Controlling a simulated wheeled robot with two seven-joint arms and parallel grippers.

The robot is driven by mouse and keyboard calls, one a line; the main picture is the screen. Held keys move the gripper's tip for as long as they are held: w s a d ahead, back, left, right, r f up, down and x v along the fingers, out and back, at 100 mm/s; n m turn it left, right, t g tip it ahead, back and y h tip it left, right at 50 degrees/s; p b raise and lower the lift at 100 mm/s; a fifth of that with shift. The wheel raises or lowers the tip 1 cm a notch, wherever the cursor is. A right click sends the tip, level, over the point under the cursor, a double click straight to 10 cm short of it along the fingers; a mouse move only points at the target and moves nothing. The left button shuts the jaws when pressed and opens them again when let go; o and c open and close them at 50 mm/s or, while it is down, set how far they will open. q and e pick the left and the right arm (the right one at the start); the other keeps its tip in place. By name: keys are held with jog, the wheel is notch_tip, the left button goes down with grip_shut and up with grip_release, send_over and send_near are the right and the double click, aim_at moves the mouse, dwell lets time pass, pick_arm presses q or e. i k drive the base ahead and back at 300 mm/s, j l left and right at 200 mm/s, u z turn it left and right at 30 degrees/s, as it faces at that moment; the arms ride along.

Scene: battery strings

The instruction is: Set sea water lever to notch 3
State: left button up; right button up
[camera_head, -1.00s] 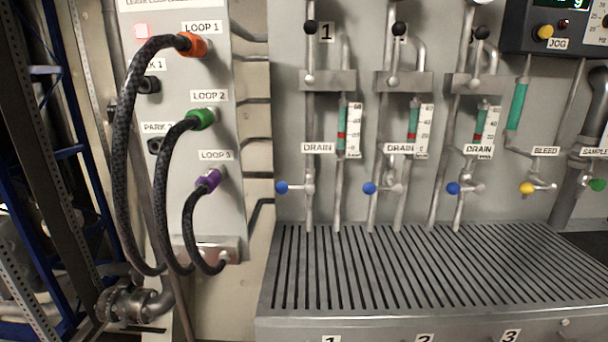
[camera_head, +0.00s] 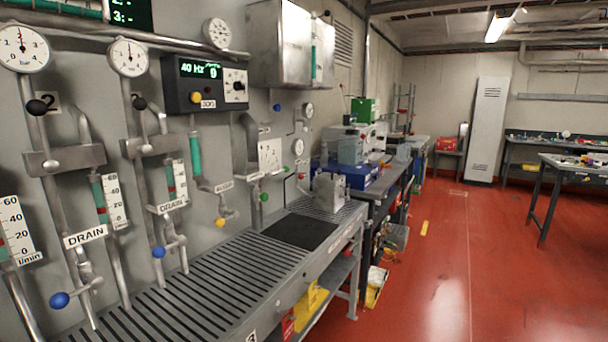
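I cannot make out a lever labelled sea water in the head view. Blue-knobbed drain valves (camera_head: 59,299) and black-knobbed levers (camera_head: 40,106) are on the pipes at the left. Neither of my grippers is in view.
A slatted metal bench (camera_head: 200,290) runs along the wall panel. A control box (camera_head: 207,83) with a green display hangs above it. Workbenches with equipment, including a blue box (camera_head: 350,174), stand farther on. The red floor (camera_head: 450,260) at right is mostly clear.

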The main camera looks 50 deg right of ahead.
aim_at(269, 175)
jog(key=z, duration=1.5)
jog(key=i+l+u, duration=0.1)
jog(key=u, duration=0.25)
jog(key=l+u, duration=0.65)
jog(key=i, duration=0.05)
